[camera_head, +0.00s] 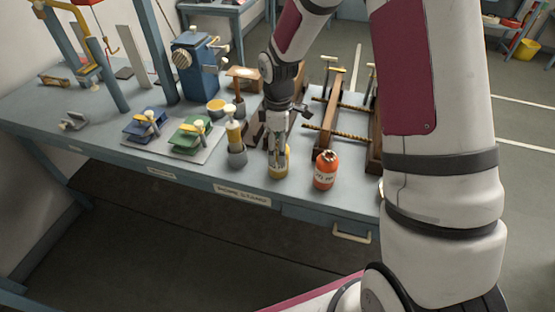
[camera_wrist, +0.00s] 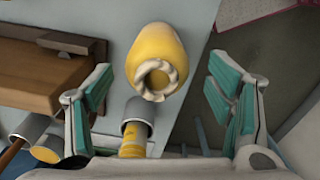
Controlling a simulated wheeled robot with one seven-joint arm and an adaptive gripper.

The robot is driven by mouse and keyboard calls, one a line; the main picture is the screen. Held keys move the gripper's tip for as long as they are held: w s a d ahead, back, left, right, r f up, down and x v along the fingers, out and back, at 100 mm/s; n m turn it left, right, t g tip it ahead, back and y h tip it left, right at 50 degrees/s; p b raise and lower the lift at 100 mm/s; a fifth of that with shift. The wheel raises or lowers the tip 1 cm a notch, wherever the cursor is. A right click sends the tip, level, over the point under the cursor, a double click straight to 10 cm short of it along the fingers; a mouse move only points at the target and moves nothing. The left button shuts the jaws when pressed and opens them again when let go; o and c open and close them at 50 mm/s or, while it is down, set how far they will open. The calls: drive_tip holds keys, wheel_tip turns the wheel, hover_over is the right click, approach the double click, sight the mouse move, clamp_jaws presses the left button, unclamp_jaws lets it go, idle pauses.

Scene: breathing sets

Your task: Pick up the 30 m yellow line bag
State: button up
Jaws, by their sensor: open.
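The yellow line bag (camera_head: 279,168) stands near the front edge of the blue-grey bench, partly hidden behind my gripper. In the wrist view the yellow bag (camera_wrist: 160,50) lies between my fingers, with its pale gathered mouth facing the camera. My gripper (camera_head: 277,148) points down over the bag. In the wrist view my gripper (camera_wrist: 159,76) has its two teal-padded fingers spread wide, with a clear gap on each side of the bag. An orange-red bag (camera_head: 324,170) with a label stands to the right of the yellow one. The writing is too small to read.
Wooden racks (camera_head: 328,125) stand behind and to the right. Green (camera_head: 190,137) and blue (camera_head: 145,125) devices lie on a mat further left. The bench edge (camera_head: 255,194) is close in front.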

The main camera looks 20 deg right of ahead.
drive_tip(key=shift+w+d+f+p, duration=0.1)
drive_tip(key=shift+f+p, duration=0.25)
drive_tip(key=shift+f, duration=1.35)
drive_tip(key=shift+d+f+p, duration=0.1)
drive_tip(key=shift+f+p, duration=0.25)
drive_tip(key=shift+f, duration=1.35)
drive_tip(key=shift+c, duration=0.5)
drive_tip(key=c, duration=1.5)
drive_tip(key=shift+r, duration=0.1)
